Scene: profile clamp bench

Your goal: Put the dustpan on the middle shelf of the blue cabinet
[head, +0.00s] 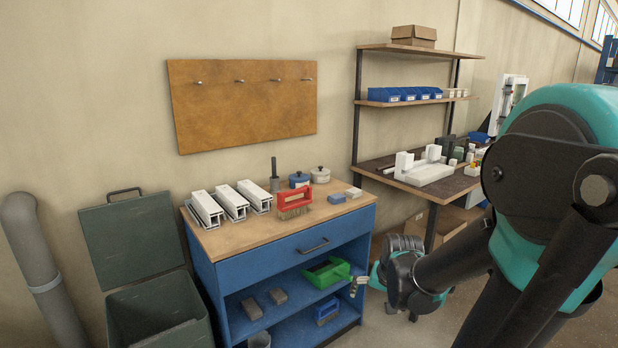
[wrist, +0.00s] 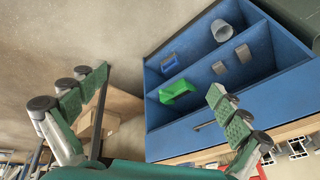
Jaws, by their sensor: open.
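The green dustpan (head: 328,272) rests on the middle shelf of the blue cabinet (head: 292,258), at the right end, under the drawer. It also shows in the wrist view (wrist: 177,91), where the cabinet appears turned upside down. My gripper (wrist: 158,80) is open with nothing between its fingers. In the head view my gripper (head: 358,285) is just right of the cabinet's open front, apart from the dustpan. The dustpan's far side is hidden.
Two grey blocks (head: 264,303) share the middle shelf, left of the dustpan. A blue item (head: 326,311) and a grey cup (head: 259,340) are on the lower shelf. A red brush (head: 294,202) stands on top. A green bin (head: 155,305) is at left, a workbench (head: 427,190) at right.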

